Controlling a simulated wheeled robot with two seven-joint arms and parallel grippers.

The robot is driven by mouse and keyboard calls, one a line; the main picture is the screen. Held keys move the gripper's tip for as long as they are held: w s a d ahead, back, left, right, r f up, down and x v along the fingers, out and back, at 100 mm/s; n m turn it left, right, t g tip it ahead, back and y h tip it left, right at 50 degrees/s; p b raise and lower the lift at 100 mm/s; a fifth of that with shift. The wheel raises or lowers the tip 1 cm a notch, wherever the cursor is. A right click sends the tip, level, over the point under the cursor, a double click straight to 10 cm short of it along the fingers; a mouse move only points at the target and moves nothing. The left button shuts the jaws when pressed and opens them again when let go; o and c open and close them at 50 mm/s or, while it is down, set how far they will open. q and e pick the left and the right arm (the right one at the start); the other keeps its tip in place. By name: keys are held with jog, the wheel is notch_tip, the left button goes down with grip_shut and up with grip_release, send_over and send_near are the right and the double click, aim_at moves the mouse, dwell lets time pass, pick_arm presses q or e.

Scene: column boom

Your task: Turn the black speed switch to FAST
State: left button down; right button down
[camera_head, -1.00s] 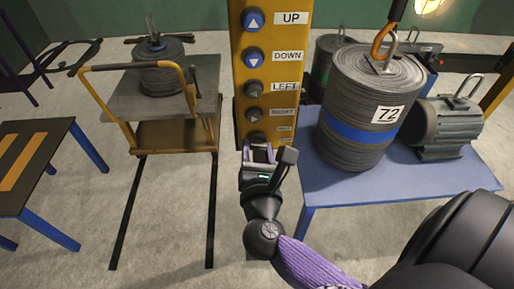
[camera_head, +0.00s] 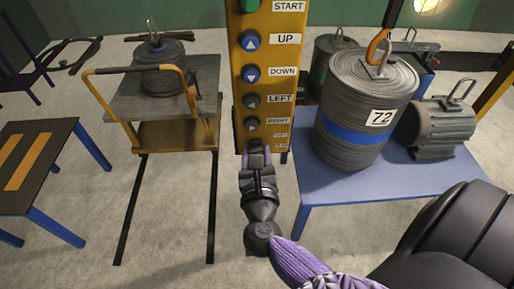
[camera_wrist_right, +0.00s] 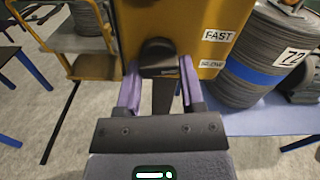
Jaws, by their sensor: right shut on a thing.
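The yellow control box (camera_head: 241,90) hangs upright in the middle of the head view. In the head view the gripper mostly hides the switch. I cannot tell which label it points to. My left gripper is out of view.
Above the switch are the RIGHT, LEFT, DOWN and UP buttons (camera_head: 251,40). A cable drum marked 72 (camera_head: 350,95) hangs on a hook, over or on a blue table (camera_head: 330,185). A yellow cart (camera_head: 150,135) stands left.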

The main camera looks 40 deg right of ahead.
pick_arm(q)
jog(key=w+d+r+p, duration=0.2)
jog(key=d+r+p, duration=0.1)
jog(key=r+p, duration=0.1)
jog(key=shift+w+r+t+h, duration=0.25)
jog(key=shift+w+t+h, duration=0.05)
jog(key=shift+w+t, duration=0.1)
pick_arm(e)
jog(key=shift+s+d+r+n, duration=0.1)
jog(key=shift+n, duration=3.3)
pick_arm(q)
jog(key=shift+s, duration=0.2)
pick_arm(e)
jog(key=shift+c, duration=1)
grip_release()
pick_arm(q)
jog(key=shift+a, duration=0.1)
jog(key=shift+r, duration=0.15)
pick_arm(e)
jog(key=v, duration=1)
